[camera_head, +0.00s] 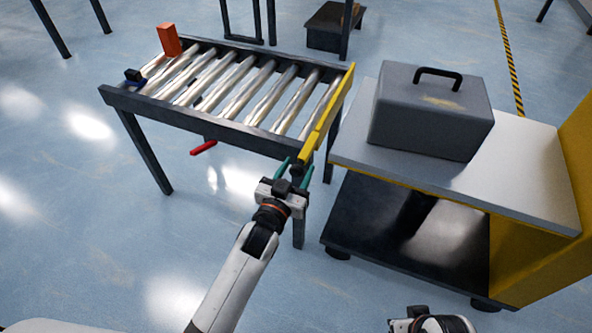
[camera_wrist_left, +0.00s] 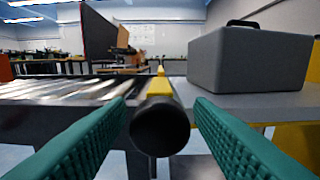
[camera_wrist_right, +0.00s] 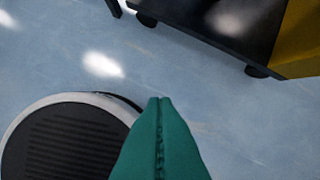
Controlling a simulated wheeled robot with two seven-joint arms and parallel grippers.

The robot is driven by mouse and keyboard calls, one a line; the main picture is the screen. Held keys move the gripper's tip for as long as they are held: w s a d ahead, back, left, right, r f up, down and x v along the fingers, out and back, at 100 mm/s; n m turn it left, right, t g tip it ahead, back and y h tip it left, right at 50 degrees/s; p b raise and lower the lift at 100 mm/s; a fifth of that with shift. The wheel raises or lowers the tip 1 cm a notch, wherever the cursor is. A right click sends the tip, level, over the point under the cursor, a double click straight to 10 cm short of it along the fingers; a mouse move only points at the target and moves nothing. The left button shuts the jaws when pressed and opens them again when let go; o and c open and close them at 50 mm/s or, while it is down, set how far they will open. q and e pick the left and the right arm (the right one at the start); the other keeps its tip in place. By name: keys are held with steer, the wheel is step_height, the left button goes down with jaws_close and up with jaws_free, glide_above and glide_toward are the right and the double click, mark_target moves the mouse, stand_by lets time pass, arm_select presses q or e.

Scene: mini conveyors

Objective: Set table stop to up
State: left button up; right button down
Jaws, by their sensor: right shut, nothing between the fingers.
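The table stop is a long yellow bar (camera_head: 328,112) along the right end of the roller table (camera_head: 190,106). In the left wrist view, a yellow bar end (camera_wrist_left: 160,86) shows behind a round black knob (camera_wrist_left: 160,128). My left gripper (camera_head: 295,171) is open at the near end of the bar. Its green fingers (camera_wrist_left: 160,110) lie to either side of the knob with visible gaps, not gripping it. My right gripper (camera_wrist_right: 160,102) is shut and empty above the floor; only part of its arm shows low in the head view.
A grey case with a black handle (camera_head: 432,110) stands on a cart (camera_head: 540,160) right of the roller table. An orange block (camera_head: 168,39) is at the table's far left corner. A red lever (camera_head: 204,147) sticks out below its front rail. Floor in front is clear.

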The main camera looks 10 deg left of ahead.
arm_select(q)
steer(key=shift+s, duration=0.1)
steer(key=shift+s+a+f, duration=0.1)
steer(key=shift+s, duration=0.15)
steer(key=p+v, duration=0.1)
steer(key=v, duration=1)
steer(key=shift+p, duration=0.3)
arm_select(e)
steer(key=x, duration=0.2)
steer(key=s+x, duration=0.1)
steer(key=x, duration=0.2)
steer(key=shift+f, duration=0.45)
arm_select(q)
steer(key=shift+s+a, duration=0.1)
steer(key=shift+s, duration=0.05)
